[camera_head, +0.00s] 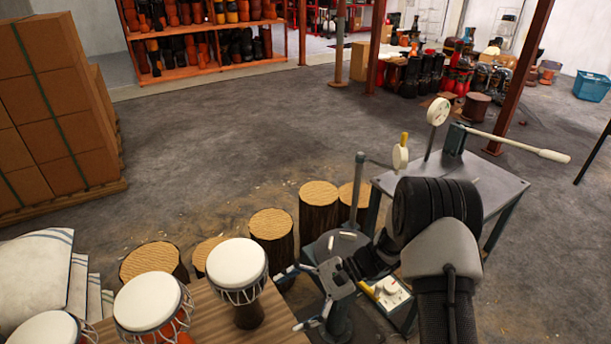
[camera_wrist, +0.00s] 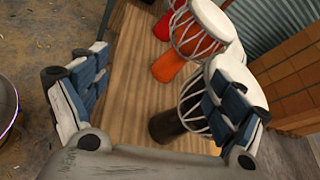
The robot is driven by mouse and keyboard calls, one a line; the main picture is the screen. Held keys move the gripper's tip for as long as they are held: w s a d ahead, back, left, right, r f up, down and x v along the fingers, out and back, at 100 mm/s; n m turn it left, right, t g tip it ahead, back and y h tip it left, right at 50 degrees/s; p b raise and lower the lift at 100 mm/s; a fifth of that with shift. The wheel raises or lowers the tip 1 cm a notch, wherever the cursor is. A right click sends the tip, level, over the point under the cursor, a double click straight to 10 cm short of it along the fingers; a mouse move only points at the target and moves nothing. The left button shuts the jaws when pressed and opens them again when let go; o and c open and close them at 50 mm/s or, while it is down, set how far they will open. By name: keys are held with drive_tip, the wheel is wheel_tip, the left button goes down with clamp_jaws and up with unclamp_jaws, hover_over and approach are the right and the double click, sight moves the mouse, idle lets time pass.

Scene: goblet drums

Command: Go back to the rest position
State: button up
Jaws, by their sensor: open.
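My gripper (camera_head: 301,296) is open and empty at the right end of a wooden table, just right of the nearest goblet drum. In the wrist view its two padded fingers (camera_wrist: 158,98) stand wide apart with bare tabletop between them. The nearest drum (camera_head: 237,268) has a white head and a dark base and stands upright. In the wrist view my right finger covers part of this drum (camera_wrist: 188,113); I cannot tell whether they touch. An orange drum (camera_head: 150,302) and a further white-headed drum (camera_head: 45,328) stand in a row to the left.
A grey metal workbench (camera_head: 490,186) with a lever press stands beside my arm. Several log stumps (camera_head: 272,226) stand behind the table. Stacked boxes (camera_head: 50,110) are at the left, and a shelf of drums (camera_head: 200,62) is at the back. The mid-floor is clear.

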drive_tip(key=s+d+r+n+t+h, duration=0.1)
drive_tip(key=s+d+r+n+h, duration=0.2)
drive_tip(key=s+r, duration=0.35)
drive_tip(key=s+d+r+n+t+h, duration=0.1)
drive_tip(key=s+d+r+n+h, duration=0.25)
drive_tip(key=r, duration=0.55)
drive_tip(key=s+d+r+n+t+h, duration=0.4)
drive_tip(key=s+d+r+t+h, duration=0.2)
drive_tip(key=s+d, duration=0.4)
drive_tip(key=shift+s+d+r+t+h, duration=0.35)
drive_tip(key=shift+d+r+t, duration=0.1)
drive_tip(key=shift+r, duration=0.4)
